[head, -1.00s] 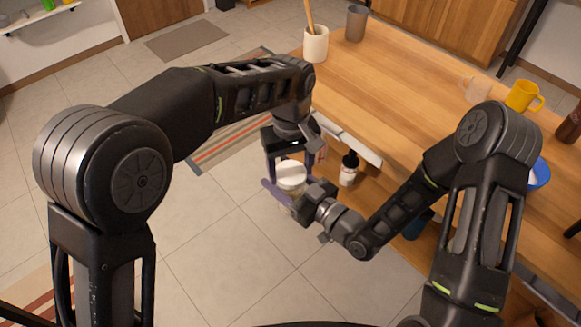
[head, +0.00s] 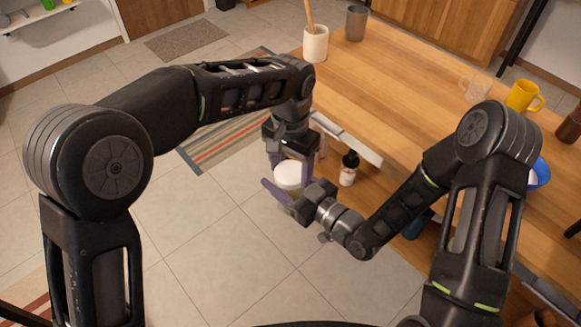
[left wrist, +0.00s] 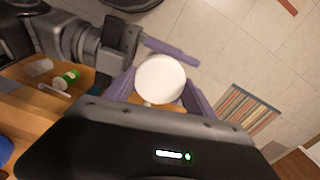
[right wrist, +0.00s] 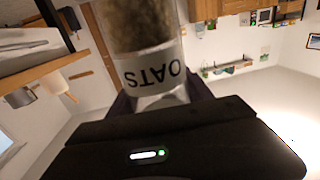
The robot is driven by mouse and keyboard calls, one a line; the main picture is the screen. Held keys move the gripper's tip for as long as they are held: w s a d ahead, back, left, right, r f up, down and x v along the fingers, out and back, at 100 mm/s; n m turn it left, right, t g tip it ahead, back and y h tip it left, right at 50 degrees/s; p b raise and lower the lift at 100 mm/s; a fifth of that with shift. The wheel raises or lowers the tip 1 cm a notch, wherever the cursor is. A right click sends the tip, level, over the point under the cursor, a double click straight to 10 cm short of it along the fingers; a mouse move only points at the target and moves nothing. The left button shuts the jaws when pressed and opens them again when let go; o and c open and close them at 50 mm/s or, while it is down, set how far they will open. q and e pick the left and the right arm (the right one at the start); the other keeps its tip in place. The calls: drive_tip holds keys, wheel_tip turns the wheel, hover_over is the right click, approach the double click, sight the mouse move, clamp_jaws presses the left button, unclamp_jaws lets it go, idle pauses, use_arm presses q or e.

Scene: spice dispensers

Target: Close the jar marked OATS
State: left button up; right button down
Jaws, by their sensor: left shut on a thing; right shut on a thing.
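The OATS jar shows in the right wrist view (right wrist: 145,45), which is upside down, with its brown contents and label. My right gripper (head: 282,196) is shut on the jar's body from the side. The white round lid (head: 288,174) is at the top of the jar. It also shows from above in the left wrist view (left wrist: 160,80). My left gripper (head: 290,170) points down from above and is shut on the lid, a finger on each side. The seam between lid and jar is hidden, so I cannot tell how tightly it sits.
The wooden table (head: 410,85) stands to the right, with a dark-capped bottle (head: 348,170) on a shelf below its edge. A utensil pot (head: 315,43), grey cup (head: 355,23) and yellow mug (head: 523,96) stand on it. Open tiled floor lies left of the jar.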

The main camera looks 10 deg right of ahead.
use_arm(q)
drive_tip(key=shift+m, duration=0.4)
drive_tip(key=o, duration=1.5)
drive_tip(key=shift+o, duration=0.2)
drive_tip(key=shift+r, duration=2.25)
drive_tip(key=shift+d, duration=0.1)
drive_tip(key=shift+c, duration=0.4)
